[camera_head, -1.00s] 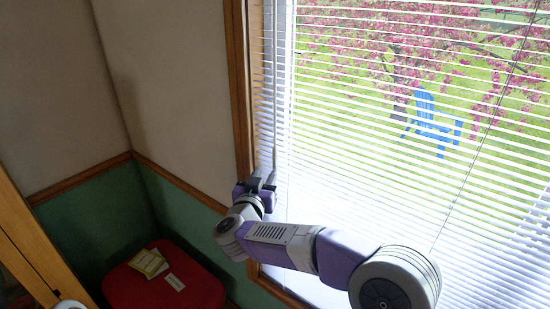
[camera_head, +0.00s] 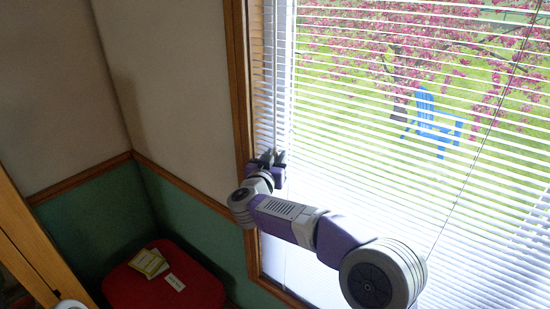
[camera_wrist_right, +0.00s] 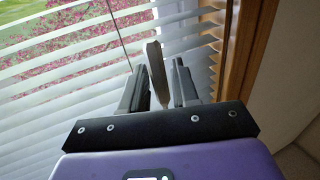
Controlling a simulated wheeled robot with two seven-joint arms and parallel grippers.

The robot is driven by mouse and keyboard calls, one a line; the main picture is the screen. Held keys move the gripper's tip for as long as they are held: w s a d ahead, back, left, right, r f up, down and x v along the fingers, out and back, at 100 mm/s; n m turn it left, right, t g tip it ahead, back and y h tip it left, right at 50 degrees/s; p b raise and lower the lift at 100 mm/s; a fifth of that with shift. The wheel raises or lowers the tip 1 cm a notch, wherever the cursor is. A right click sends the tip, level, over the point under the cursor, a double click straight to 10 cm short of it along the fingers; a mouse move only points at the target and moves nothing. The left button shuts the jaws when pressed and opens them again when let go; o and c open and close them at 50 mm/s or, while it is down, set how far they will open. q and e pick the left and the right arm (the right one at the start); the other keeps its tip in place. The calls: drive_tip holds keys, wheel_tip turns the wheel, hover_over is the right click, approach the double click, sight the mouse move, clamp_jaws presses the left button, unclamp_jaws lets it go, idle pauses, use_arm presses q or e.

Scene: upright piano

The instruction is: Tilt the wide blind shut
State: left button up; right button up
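The wide blind (camera_head: 400,150) covers the window, and its slats stand open, with the garden showing through the gaps. It also shows in the right wrist view (camera_wrist_right: 60,85). A thin grey-beige tilt wand (camera_wrist_right: 157,72) hangs in front of the slats near the blind's left side in the head view (camera_head: 275,80). My right gripper (camera_head: 272,156) is at the left edge of the window. In the right wrist view its fingers (camera_wrist_right: 160,68) are open, with the wand between them and gaps visible on both sides.
The wooden window frame (camera_head: 240,90) stands close beside my right gripper. A thin cord (camera_head: 490,130) hangs farther right across the blind. A red seat (camera_head: 165,285) with booklets (camera_head: 149,263) on it is below left. Beige and green walls meet in the corner.

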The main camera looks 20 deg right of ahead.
clamp_jaws()
drive_tip(key=shift+n+t+y, duration=0.3)
drive_tip(key=shift+y, duration=0.1)
drive_tip(key=shift+n+t+y, duration=0.3)
drive_tip(key=shift+n+y, duration=0.2)
drive_tip(key=shift+y, duration=0.2)
drive_tip(key=shift+d+f+n+t+y+b, duration=0.1)
drive_tip(key=shift+n+t+y+b, duration=0.4)
drive_tip(key=shift+n+y, duration=0.5)
drive_tip(key=n+y+b, duration=0.3)
drive_tip(key=y+b, duration=0.2)
drive_tip(key=b, duration=0.3)
drive_tip(key=n+y+b, duration=0.3)
drive_tip(key=y+b, duration=0.3)
drive_tip(key=b, duration=0.2)
drive_tip(key=shift+f, duration=0.2)
drive_tip(key=shift+r+n+g+y+b, duration=0.25)
drive_tip(key=shift+n+g+y+b, duration=0.25)
drive_tip(key=shift+b, duration=0.7)
drive_tip(key=shift+r, duration=0.1)
